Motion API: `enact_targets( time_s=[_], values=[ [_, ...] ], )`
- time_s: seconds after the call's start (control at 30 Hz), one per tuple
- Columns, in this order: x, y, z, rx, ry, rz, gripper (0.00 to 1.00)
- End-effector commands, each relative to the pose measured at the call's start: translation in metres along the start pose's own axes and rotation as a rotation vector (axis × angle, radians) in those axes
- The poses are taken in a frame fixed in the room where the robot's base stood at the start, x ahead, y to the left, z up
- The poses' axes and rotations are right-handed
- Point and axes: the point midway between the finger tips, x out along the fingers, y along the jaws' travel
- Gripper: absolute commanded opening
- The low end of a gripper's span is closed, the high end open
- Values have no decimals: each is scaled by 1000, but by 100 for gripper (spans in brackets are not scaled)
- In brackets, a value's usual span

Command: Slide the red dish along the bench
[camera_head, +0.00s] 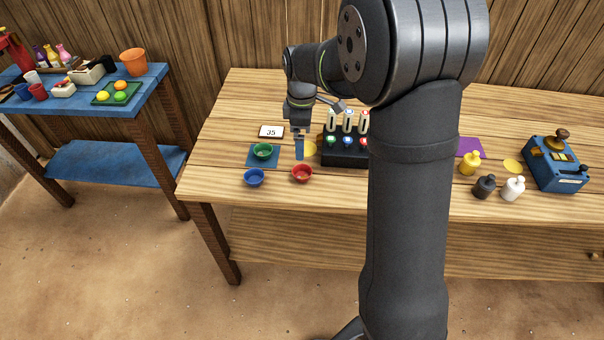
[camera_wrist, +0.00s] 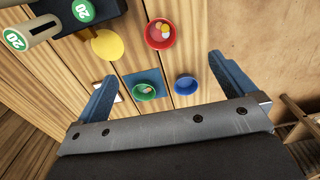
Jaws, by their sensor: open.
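The red dish (camera_head: 301,174) stands on the wooden bench near its front edge. In the wrist view the red dish (camera_wrist: 151,43) holds a few small pale, yellow and reddish pieces and lies beyond my fingertips, not between them. My gripper (camera_head: 299,154) is above the bench, just behind the red dish in the head view. In the wrist view my gripper (camera_wrist: 162,68) has its two blue fingers wide apart, with nothing held between them.
A green dish (camera_head: 263,151) sits on a blue mat (camera_head: 251,162). A blue dish (camera_head: 254,177) stands left of the red one. A yellow disc (camera_head: 310,148) and a black rack (camera_head: 345,158) lie behind and right. My arm hides the bench middle. Bottles (camera_head: 484,187) stand farther right.

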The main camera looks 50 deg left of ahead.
Motion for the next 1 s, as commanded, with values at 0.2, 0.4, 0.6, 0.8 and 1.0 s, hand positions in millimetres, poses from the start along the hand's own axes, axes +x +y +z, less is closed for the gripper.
enact_targets(
  time_s=[0.2, 0.4, 0.6, 0.8, 1.0],
  values=[
    [0, 0, 0, 0, 0, 0, 100],
    [0, 0, 0, 0, 0, 0, 100],
    [-10, 1, 0, 0, 1, 2, 100],
    [-46, 1, 0, 0, 2, 4, 100],
    [-81, 0, 0, 0, 1, 1, 100]
  ],
)
